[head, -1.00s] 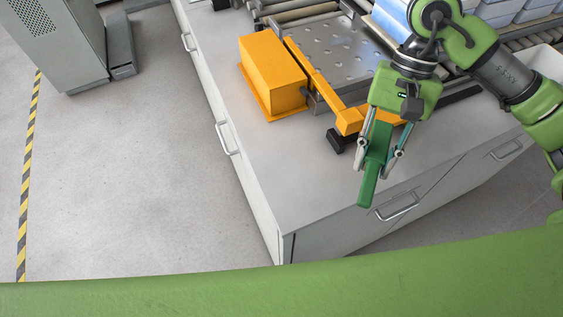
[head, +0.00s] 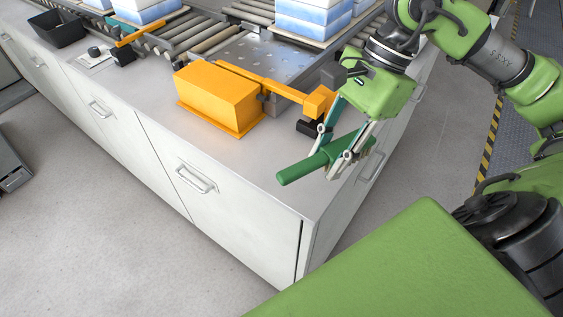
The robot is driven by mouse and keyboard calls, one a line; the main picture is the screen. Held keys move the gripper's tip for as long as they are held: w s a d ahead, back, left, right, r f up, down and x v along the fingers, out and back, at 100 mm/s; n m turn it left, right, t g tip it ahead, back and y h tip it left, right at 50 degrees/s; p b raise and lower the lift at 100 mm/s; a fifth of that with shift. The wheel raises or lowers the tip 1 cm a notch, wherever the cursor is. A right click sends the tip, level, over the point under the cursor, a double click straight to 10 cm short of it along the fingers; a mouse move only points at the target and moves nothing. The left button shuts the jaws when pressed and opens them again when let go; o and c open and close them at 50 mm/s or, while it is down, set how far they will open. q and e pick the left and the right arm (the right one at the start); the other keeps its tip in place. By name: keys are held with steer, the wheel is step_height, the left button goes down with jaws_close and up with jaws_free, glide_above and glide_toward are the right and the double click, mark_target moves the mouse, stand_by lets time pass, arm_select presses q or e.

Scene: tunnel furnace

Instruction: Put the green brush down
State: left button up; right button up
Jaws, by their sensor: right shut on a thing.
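The green brush (head: 304,169) is a dark green bar with a rounded end, in the head view right of the middle. My right gripper (head: 341,160) is shut on it. The brush lies across the fingers, its rounded end pointing left. It appears close above the front corner of the grey counter (head: 240,167); whether it touches the top I cannot tell. Part of the brush is hidden behind the fingers. My left gripper is out of view.
An orange box (head: 217,97) with an orange arm (head: 265,80) stands behind the brush, beside a perforated metal plate (head: 258,58). Blue-white stacks (head: 312,18) stand on rollers. A black tray (head: 57,29) is at the far left. The counter's front strip is bare.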

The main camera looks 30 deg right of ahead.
steer(key=w+f+p, duration=0.2)
steer(key=w, duration=0.2)
steer(key=w+a+f+p, duration=0.1)
steer(key=w+f, duration=0.2)
steer(key=w, duration=0.1)
steer(key=w+a+f+p, duration=0.1)
steer(key=w+f+p, duration=0.1)
steer(key=w+f, duration=0.1)
steer(key=shift+w+a+p, duration=0.15)
steer(key=shift+w+p, duration=0.2)
steer(key=shift+w, duration=0.2)
steer(key=shift+w+f, duration=0.4)
steer(key=shift+f, duration=0.05)
steer(key=f+p, duration=0.2)
steer(key=f, duration=0.1)
steer(key=shift+w+a, duration=0.1)
steer(key=shift+w, duration=0.1)
steer(key=shift+f, duration=0.4)
